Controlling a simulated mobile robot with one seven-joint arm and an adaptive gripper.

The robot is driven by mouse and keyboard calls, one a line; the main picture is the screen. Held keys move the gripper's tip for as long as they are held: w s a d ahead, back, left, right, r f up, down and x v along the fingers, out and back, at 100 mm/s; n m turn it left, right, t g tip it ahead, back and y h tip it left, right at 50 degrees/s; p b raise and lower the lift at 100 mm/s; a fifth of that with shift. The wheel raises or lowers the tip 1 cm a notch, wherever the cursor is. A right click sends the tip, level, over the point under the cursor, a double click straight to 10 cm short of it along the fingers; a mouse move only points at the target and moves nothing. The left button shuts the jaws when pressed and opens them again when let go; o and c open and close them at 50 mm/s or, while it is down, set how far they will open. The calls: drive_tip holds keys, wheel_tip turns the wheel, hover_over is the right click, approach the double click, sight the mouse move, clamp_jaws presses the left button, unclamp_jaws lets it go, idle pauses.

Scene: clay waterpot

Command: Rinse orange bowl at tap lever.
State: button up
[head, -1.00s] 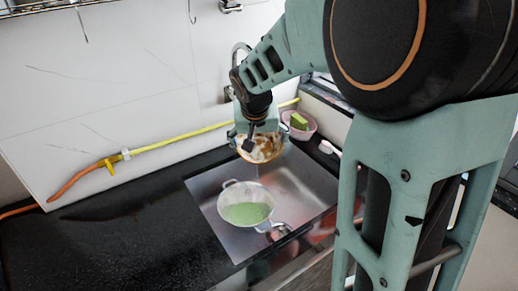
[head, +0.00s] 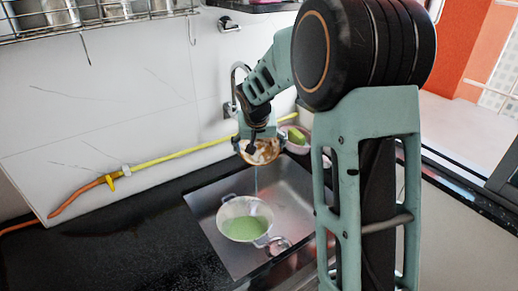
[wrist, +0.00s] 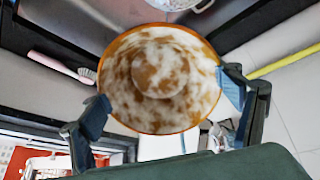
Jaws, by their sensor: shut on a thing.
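The orange bowl (wrist: 160,80) is in my gripper, seen from its inside in the wrist view, with brown and white patches over the inner surface and an orange rim. In the head view the bowl (head: 262,153) is held tilted above the far part of the sink (head: 285,190). My gripper (wrist: 165,112) has a finger at each side of the bowl and is shut on it. The tap (head: 238,72) rises behind my arm, its lever hidden. A thin stream shows below the bowl.
A pan with green liquid (head: 245,228) stands in the sink below the bowl. A pink dish with a green sponge (head: 296,135) sits behind the sink at the right. A yellow and orange hose (head: 180,157) runs along the wall. The black counter (head: 110,235) at left is clear.

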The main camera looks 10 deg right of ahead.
drive_tip(key=w+d+f+p, duration=0.1)
drive_tip(key=w+d, duration=0.1)
drive_tip(key=w, duration=0.4)
idle(0.3)
drive_tip(key=shift+a+f, duration=0.1)
idle(0.4)
drive_tip(key=shift+s+d, duration=0.2)
drive_tip(key=shift+d, duration=0.4)
drive_tip(key=shift+a, duration=0.15)
drive_tip(key=shift+w+a, duration=0.2)
drive_tip(key=shift+a, duration=0.25)
drive_tip(key=shift+s+d+b, duration=0.2)
drive_tip(key=shift+d+b, duration=0.15)
drive_tip(key=shift+d, duration=0.25)
